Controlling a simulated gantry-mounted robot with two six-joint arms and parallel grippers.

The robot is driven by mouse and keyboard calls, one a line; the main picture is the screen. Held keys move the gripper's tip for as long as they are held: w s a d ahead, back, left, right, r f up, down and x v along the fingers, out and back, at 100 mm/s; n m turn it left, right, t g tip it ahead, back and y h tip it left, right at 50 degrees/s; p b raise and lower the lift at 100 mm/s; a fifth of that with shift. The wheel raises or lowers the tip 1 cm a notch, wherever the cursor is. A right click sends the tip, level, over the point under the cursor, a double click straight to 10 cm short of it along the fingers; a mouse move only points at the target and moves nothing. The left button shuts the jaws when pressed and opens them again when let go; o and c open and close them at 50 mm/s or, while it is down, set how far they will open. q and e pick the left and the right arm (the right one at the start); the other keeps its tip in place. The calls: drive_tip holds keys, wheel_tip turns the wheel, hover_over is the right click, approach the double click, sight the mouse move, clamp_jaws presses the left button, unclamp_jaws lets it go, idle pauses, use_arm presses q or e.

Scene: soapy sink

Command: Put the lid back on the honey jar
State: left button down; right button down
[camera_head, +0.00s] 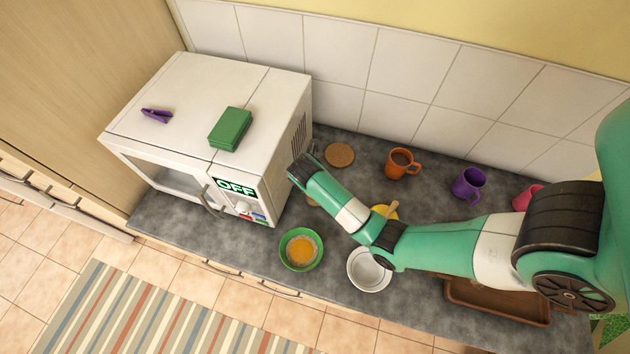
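My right arm comes in from the right and reaches over the counter; its far end, with the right gripper (303,166), is near the microwave's right front corner. The fingers are dark and too small to tell open from shut. A round brown disc (339,155), which may be the lid, lies flat on the counter behind the gripper, apart from it. A yellow vessel (379,211) with a wooden stick in it is partly hidden behind the arm; it may be the honey jar. A tan edge shows just below the forearm, mostly hidden. My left gripper is out of view.
A white microwave (208,130) carries a green block (230,129) and a purple clip (157,116). A green bowl (301,249), a white bowl (370,270), orange (402,163), purple (468,184) and pink mugs (525,198) and a brown tray (497,299) stand on the grey counter.

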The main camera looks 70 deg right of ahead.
drive_tip(key=shift+p, duration=0.7)
idle(0.9)
drive_tip(key=shift+f, duration=0.15)
idle(1.0)
drive_tip(key=shift+c, duration=0.6)
unclamp_jaws()
drive_tip(key=shift+r, duration=3.55)
clamp_jaws()
